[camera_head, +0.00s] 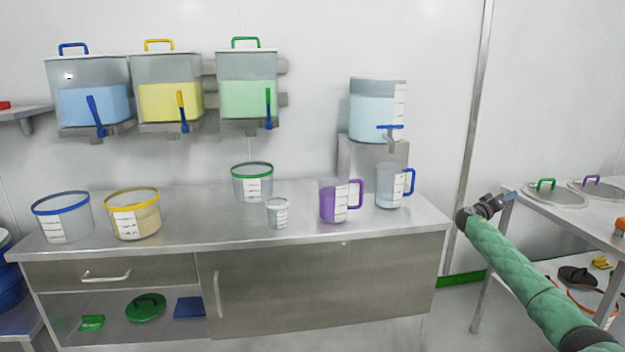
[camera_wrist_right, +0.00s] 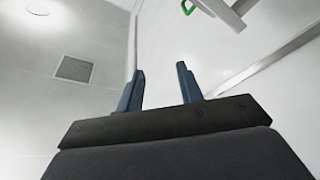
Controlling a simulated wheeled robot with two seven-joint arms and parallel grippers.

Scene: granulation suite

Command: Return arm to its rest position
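My right arm comes in from the lower right in a green padded sleeve in the head view. Its gripper (camera_head: 497,203) is beyond the right end of the steel counter (camera_head: 330,238), in front of the side table's left corner, touching nothing that I can see. In the right wrist view the two blue fingers of the right gripper (camera_wrist_right: 160,88) stand apart with nothing between them. They point toward the white wall and ceiling. My left gripper and arm do not show in either view.
On the counter stand a blue-rimmed bucket (camera_head: 63,220), a yellow-rimmed bucket (camera_head: 134,218), a green-rimmed bucket (camera_head: 252,184), a small cup (camera_head: 277,214), a purple jug (camera_head: 332,203) and a blue-handled jug (camera_head: 389,187). A side table (camera_head: 560,215) with lids (camera_head: 556,198) is at right.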

